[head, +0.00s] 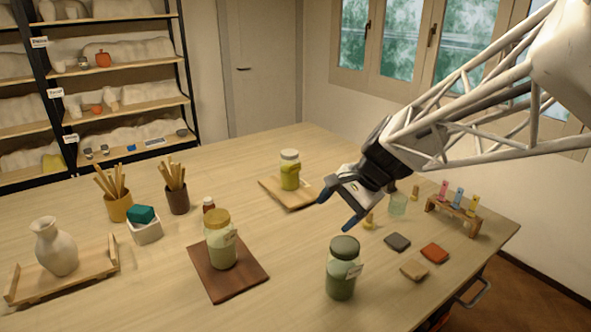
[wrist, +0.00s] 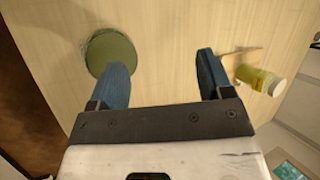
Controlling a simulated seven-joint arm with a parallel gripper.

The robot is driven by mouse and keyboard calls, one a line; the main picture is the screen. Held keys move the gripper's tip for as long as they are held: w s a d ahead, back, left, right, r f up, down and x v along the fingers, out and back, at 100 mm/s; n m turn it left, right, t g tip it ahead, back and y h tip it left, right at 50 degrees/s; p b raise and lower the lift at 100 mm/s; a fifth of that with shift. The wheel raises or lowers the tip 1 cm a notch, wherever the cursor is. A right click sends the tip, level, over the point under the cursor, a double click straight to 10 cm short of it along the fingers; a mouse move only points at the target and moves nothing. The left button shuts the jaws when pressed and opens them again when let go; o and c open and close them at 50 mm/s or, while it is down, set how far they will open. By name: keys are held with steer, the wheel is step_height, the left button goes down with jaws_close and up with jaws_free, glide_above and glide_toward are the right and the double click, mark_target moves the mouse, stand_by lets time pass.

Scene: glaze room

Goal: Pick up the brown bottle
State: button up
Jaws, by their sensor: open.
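The brown bottle (head: 208,205) is small, with a pale cap, and stands upright on the table left of centre in the head view. It is just behind the gold-lidded jar and right of the dark brush pot; its lower part is partly hidden by the jar. I do not see it in the wrist view. My gripper (head: 337,208) is open and empty, above the table and well to the right of the bottle. In the wrist view the two blue fingers (wrist: 160,62) are spread apart with bare wood between them.
A gold-lidded jar (head: 221,246) on a dark board (head: 255,277) stands in front of the bottle. A dark-green-lidded jar (head: 342,270) stands near my gripper. A white-lidded jar (head: 290,172) and two brush pots (head: 119,207) (head: 177,200) stand farther back. The table between my gripper and the bottle is mostly clear.

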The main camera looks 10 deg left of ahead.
steer(key=w+a+f+m+g+y, duration=0.1)
steer(key=w+a+f+m+y, duration=0.15)
steer(key=w+a, duration=0.45)
steer(key=w+a+f+m+g+y, duration=0.1)
steer(key=w+a+f+m, duration=0.3)
steer(key=a, duration=0.6)
steer(key=m+y, duration=0.3)
glide_toward(214, 205)
steer(key=x, duration=0.3)
steer(key=shift+s+a, duration=0.1)
steer(key=shift+s, duration=0.1)
steer(key=shift+w+a+f+y, duration=0.15)
steer(key=shift+a+f+y, duration=0.1)
steer(key=shift+a, duration=0.15)
steer(key=shift+x, duration=1.25)
steer(key=shift+x, duration=2.6)
